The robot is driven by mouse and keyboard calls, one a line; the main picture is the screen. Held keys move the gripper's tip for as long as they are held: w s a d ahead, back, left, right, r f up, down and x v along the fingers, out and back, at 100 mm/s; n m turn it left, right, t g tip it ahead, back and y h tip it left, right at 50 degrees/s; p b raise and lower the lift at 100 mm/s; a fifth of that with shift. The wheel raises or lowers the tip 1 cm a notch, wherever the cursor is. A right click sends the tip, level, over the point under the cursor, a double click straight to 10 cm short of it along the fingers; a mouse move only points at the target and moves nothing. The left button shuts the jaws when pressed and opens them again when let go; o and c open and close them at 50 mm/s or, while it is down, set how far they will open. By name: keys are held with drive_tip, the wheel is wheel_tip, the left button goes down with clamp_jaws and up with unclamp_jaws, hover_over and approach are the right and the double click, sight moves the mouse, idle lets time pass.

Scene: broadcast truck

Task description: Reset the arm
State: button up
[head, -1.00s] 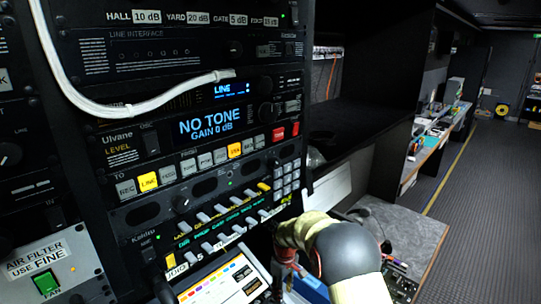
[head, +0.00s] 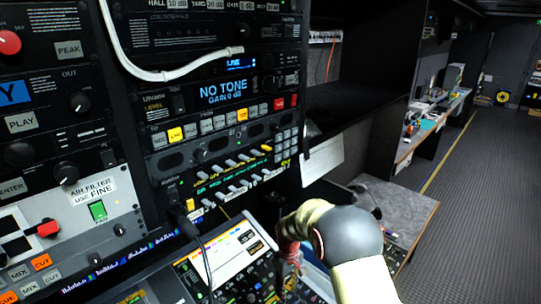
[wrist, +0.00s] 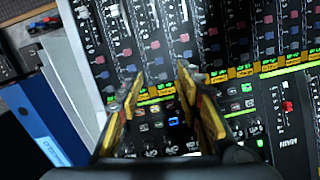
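My arm, with a cream and dark grey elbow, reaches down at the lower middle of the head view. My gripper (head: 290,262) is small and partly hidden there, over the edge of the mixing desk. In the wrist view my gripper (wrist: 157,88) shows two yellow-edged fingers spread apart. Nothing is held between them. The mixing desk (wrist: 235,45), with rows of coloured knobs and small lit buttons, lies beyond the fingertips. I cannot tell the exact gap to its surface.
A rack with a "NO TONE" display (head: 222,90) stands left of my arm. A blue binder (wrist: 45,120) lies beside the desk. A cable (head: 203,255) hangs over the desk's left part. A grey carpeted surface (head: 400,212) is at right; the aisle floor (head: 480,190) beyond is clear.

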drive_tip(key=s+d+r+m+t+b, duration=0.2)
drive_tip(key=s+d+r+b, duration=0.2)
drive_tip(key=s, duration=0.7)
drive_tip(key=s+d+r+m+t+b, duration=0.2)
drive_tip(key=s+d+r+b, duration=0.2)
drive_tip(key=s, duration=0.8)
drive_tip(key=s+d+r+m+t+b, duration=0.2)
drive_tip(key=s+d+r+b, duration=0.3)
drive_tip(key=s+r+b, duration=0.3)
drive_tip(key=s+r, duration=0.1)
drive_tip(key=s, duration=0.2)
drive_tip(key=shift+s+r+m+t, duration=0.25)
drive_tip(key=shift+r+m+t, duration=0.15)
drive_tip(key=shift+w, duration=0.1)
drive_tip(key=shift+c, duration=0.8)
